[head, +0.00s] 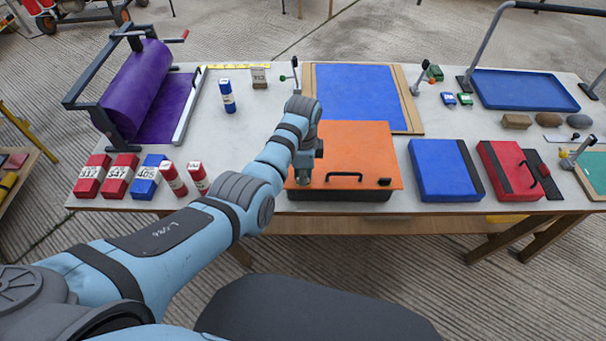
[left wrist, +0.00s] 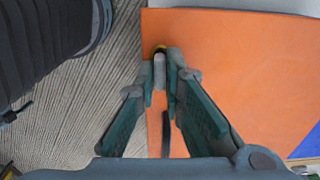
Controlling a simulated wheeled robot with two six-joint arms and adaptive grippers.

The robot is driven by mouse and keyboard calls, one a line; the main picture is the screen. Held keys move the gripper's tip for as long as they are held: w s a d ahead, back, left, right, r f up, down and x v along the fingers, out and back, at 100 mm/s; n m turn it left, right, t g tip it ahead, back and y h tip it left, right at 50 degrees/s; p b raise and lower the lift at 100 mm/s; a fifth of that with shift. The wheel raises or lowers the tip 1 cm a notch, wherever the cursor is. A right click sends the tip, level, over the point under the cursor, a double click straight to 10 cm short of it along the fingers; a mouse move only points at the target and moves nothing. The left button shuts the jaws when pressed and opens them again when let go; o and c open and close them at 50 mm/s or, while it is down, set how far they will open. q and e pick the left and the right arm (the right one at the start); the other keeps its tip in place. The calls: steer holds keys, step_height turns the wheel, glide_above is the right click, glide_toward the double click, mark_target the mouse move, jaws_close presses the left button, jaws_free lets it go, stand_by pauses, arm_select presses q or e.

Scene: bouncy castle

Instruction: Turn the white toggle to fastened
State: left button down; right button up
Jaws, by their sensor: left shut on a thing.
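The white toggle (left wrist: 159,71) shows in the left wrist view as a small pale piece with a brass-coloured bit at its far end, by the edge of an orange lid (left wrist: 235,75). My left gripper (left wrist: 163,80) is shut on it, one finger on each side. In the head view my left gripper (head: 304,175) is at the front left corner of the orange-lidded case (head: 350,145) and hides the toggle there. The toggle's exact setting cannot be told. My right gripper is not in view.
The orange lid has a black handle (head: 344,177) and a dark catch (head: 384,181) at front right. A blue case (head: 438,170) and a red case (head: 502,168) lie to the right. Red and blue numbered blocks (head: 121,176) stand at the left, with a purple roller (head: 143,88) behind.

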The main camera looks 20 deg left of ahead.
arm_select(q)
steer(key=shift+n, duration=0.3)
steer(key=n+p, duration=0.2)
steer(key=shift+r+n, duration=0.1)
steer(key=shift+n, duration=0.3)
steer(key=n+p, duration=0.1)
steer(key=n, duration=0.8)
steer(key=shift+n+p, duration=0.4)
steer(key=shift+n, duration=2.3)
steer(key=c, duration=1.7)
jaws_free()
